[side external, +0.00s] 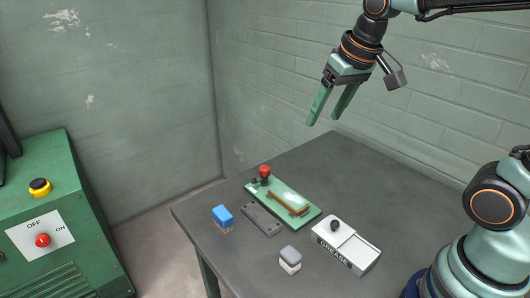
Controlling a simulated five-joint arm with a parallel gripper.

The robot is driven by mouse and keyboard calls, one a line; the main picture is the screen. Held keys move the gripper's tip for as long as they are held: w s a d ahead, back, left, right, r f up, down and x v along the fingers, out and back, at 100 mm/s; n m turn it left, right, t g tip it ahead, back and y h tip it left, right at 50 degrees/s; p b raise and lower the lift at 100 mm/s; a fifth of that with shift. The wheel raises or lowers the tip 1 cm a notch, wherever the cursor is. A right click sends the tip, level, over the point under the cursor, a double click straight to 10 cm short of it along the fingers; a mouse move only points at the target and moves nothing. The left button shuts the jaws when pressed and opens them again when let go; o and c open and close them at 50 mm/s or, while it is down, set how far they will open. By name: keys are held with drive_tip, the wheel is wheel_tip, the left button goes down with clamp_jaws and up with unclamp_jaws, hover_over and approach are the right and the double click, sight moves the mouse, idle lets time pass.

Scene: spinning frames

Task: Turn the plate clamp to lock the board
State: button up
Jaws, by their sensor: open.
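A green board (296,198) lies on the dark table and carries a brown bar along its right part. A red-knobbed clamp (264,172) stands at the board's far left end; I cannot tell how it is turned. A flat grey plate (262,219) with small holes lies just in front of the board, close to its edge. My gripper (327,122) hangs high above the table's back edge, up and to the right of the clamp, with its two green fingers apart and nothing between them.
On the table (375,180) are a blue-topped block (222,214), a grey-and-white block (290,256) and a white GREASE box (351,242) with a black knob. The table's back and right are clear. A green control cabinet (75,190) stands left, beyond a floor gap.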

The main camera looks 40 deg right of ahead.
drive_tip(key=w+f+m+g, duration=0.2)
drive_tip(key=w+m, duration=0.1)
drive_tip(key=w, duration=0.8)
drive_tip(key=m+g, duration=0.2)
hover_over(265, 167)
wheel_tip(265, 167, down, 9)
wheel_tip(265, 167, down, 12)
drive_tip(key=shift+a+r, duration=0.1)
drive_tip(key=shift+r, duration=0.05)
clamp_jaws()
